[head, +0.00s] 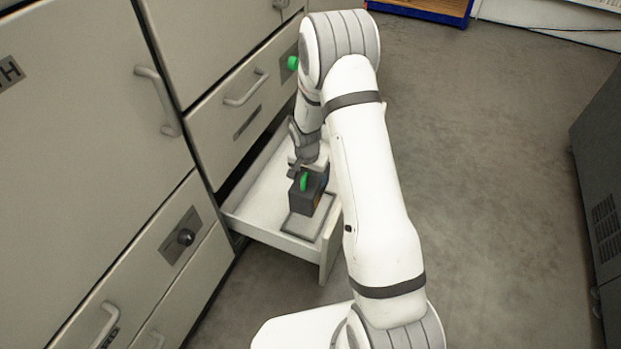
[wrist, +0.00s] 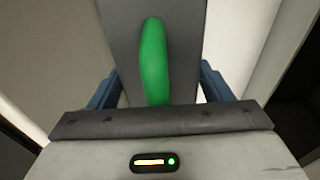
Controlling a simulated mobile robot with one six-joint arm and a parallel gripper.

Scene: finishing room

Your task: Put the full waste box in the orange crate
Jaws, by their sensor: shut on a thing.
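The waste box (head: 307,195) is a dark grey box with a green handle on top. It is in the open drawer (head: 262,209), above or on a grey-rimmed square on the drawer floor; I cannot tell whether it touches. In the wrist view the box (wrist: 124,45) and its green handle fill the middle, between the blue fingers. My gripper (head: 303,170) is shut on the waste box from above. Its fingers also show in the wrist view (wrist: 158,88). The box's contents are hidden. I do not see an orange crate for certain.
Grey cabinets with handles (head: 158,100) stand along the left. A green knob (head: 293,63) is on the drawer front above the open drawer. A blue-edged thing with an orange-brown inside (head: 425,8) lies at the top. A dark grey unit (head: 600,170) stands at the right. The floor (head: 490,190) between is clear.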

